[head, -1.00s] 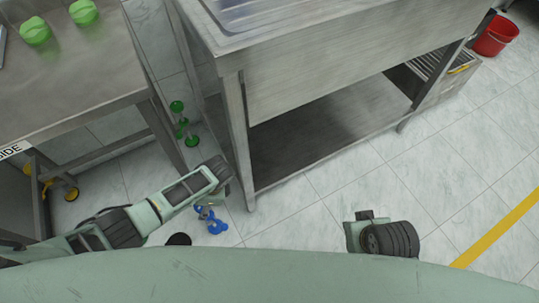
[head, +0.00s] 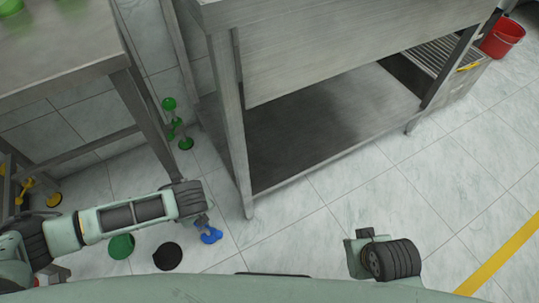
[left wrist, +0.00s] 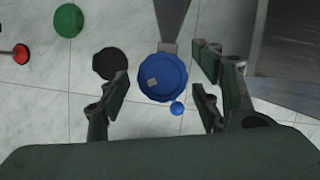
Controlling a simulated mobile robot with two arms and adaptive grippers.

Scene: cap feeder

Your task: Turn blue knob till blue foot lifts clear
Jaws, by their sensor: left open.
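The blue knob (left wrist: 162,80) shows in the left wrist view as a wide round piece with a scalloped edge and a small grey square on it. A small blue ball (left wrist: 177,108) shows just below it. A grey leg runs down to the knob from the top. My left gripper (left wrist: 161,72) is open, with one finger on each side of the knob and gaps visible. In the head view the blue part (head: 211,234) shows beyond my left gripper (head: 193,200), which hides the rest. I cannot tell whether the blue foot touches the floor.
A green disc (head: 121,246) and a black disc (head: 167,256) are on the floor beside the blue part. Green knobs (head: 168,104) and a yellow foot (head: 54,200) are at other legs. A steel unit's leg (head: 246,190) stands to the right. Open floor lies further right.

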